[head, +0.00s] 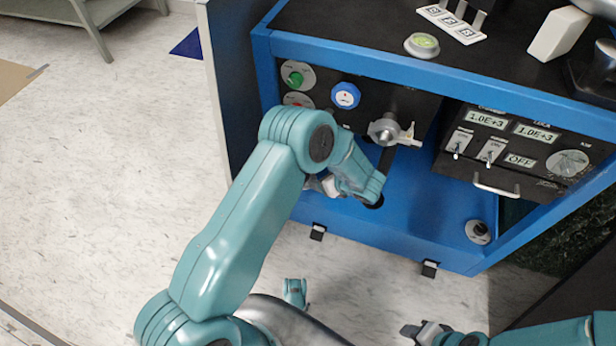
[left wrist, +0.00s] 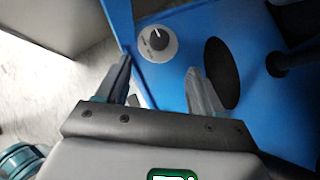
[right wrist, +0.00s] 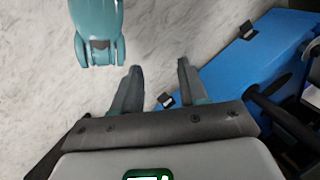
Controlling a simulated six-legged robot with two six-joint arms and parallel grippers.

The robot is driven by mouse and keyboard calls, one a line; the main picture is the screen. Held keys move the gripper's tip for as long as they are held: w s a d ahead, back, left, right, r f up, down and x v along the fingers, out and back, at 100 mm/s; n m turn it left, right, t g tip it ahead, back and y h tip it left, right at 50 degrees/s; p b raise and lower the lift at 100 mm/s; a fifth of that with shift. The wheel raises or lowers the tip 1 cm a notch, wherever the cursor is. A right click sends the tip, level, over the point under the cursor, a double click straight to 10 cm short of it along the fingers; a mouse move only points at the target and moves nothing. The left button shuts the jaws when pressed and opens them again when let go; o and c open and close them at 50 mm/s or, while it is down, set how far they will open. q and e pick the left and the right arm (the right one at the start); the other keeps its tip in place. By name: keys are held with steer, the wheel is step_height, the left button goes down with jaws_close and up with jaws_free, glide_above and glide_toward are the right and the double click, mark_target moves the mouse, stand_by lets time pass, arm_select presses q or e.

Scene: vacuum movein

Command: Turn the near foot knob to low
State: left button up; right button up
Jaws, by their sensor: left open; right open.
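A foot knob (left wrist: 158,40) with a black dial, white pointer line and pale round plate shows on the blue base in the left wrist view. My left gripper (left wrist: 158,78) is open; the knob appears beyond its fingertips, between them in the picture, and is not held. In the head view my left gripper (head: 318,186) is partly hidden behind my arm, which also covers that part of the base. A similar dark knob (head: 478,231) sits at the base's right end. I cannot tell which is nearer. My right gripper (right wrist: 160,72) is open and empty over the floor.
The blue-framed cabinet (head: 400,64) carries green and red buttons, a blue knob (head: 345,95), a valve (head: 385,130) and a black control box (head: 520,150) with a handle. A dark round opening (left wrist: 221,73) lies beside the left wrist's knob.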

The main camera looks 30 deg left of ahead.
arm_select(q)
steer(key=b+x, duration=0.4)
steer(key=x, duration=0.7)
steer(key=shift+a+f, duration=0.15)
steer(key=shift+f, duration=0.25)
steer(key=shift+w+a+f+b, duration=0.3)
steer(key=shift+a+f, duration=0.1)
steer(key=shift+a, duration=0.1)
arm_select(e)
steer(key=w+f+t, duration=0.1)
steer(key=w+f, duration=0.3)
steer(key=f, duration=0.1)
steer(key=shift+w+d+f, duration=0.15)
steer(key=shift+w+d, duration=0.05)
steer(key=shift+d, duration=0.15)
arm_select(q)
steer(key=shift+s, duration=0.1)
steer(key=c, duration=1.1)
